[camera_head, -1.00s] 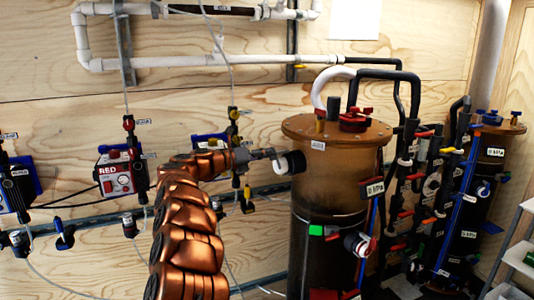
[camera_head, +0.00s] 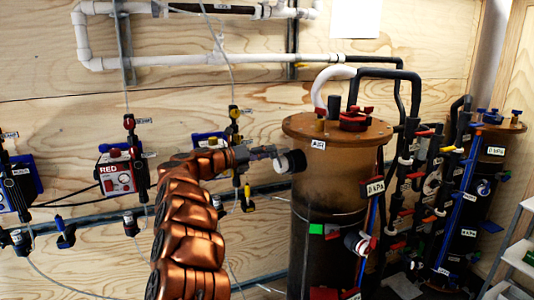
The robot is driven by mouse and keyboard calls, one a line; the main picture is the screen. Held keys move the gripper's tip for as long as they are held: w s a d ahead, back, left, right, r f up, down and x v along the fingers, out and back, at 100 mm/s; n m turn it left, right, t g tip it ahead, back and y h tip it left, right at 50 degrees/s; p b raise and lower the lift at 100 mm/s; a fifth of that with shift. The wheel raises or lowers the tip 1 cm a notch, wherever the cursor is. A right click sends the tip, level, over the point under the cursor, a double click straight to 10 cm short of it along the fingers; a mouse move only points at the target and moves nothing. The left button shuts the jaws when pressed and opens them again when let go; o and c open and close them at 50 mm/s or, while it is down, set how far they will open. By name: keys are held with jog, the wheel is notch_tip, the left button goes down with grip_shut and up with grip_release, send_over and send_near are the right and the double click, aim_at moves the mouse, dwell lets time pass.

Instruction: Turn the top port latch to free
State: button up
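A tall brown cylindrical tank (camera_head: 335,190) stands right of my arm. Its upper side port (camera_head: 291,161) is a short white and black fitting that sticks out to the left, just below the lid. The latch on this port is too small to make out. My gripper (camera_head: 274,153) reaches in from the left with its tips at the port's outer end. I cannot tell whether they touch it, or how far the fingers are apart. A second, lower port (camera_head: 357,243) shows on the front of the tank.
Red-handled valves (camera_head: 353,120) and dark hoses (camera_head: 380,73) sit on and above the lid. A red-labelled box (camera_head: 116,175) and yellow-black fittings (camera_head: 235,135) are on the plywood wall behind my arm. Several valve pipes (camera_head: 410,170) crowd the tank's right side.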

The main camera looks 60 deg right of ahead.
dwell(0.3)
jog(key=v, duration=1.2)
